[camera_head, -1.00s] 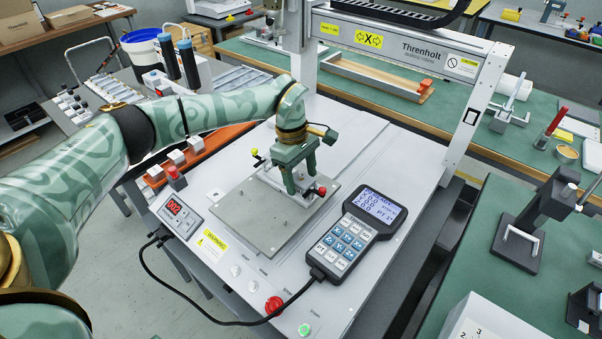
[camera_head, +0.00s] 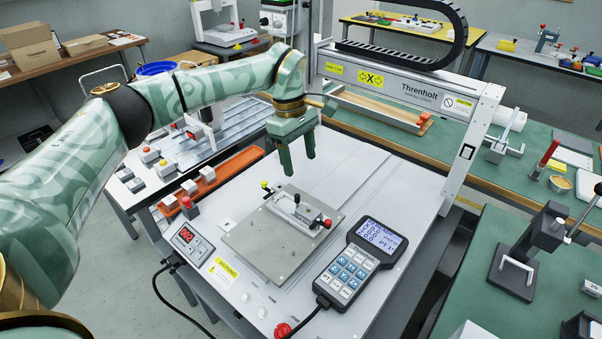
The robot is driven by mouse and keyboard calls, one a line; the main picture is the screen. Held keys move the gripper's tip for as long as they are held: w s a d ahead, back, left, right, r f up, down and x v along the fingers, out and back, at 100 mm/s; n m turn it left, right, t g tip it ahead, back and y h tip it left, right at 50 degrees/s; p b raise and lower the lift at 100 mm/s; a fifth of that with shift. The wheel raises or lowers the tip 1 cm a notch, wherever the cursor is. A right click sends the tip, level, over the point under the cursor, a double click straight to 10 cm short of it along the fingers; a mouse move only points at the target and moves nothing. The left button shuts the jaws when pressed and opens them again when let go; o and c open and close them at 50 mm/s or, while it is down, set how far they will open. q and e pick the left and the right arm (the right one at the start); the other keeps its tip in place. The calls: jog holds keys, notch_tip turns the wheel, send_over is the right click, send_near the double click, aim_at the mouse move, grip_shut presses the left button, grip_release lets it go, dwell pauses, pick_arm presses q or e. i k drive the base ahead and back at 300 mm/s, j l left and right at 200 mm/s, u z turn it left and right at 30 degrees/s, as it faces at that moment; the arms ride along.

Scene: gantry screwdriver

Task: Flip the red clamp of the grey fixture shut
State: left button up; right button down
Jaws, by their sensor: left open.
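The grey fixture (camera_head: 296,211) stands on a square grey plate (camera_head: 262,243) on the gantry machine's white bed. The red clamp's tip (camera_head: 327,223) shows at the fixture's right end, beside a dark part. A yellow-tipped part (camera_head: 265,186) stands at its left end. The view is too small to tell for sure whether the clamp is shut. My left gripper (camera_head: 298,166) hangs fingers down above and behind the fixture, open and empty, apart from it. My right gripper is not in view.
A handheld control pendant (camera_head: 355,262) lies right of the plate. The gantry beam (camera_head: 400,82) crosses behind. An orange rail (camera_head: 212,184) with grey blocks lies left. The bed behind the plate is clear.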

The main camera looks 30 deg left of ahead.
aim_at(326, 224)
jog(key=k, duration=1)
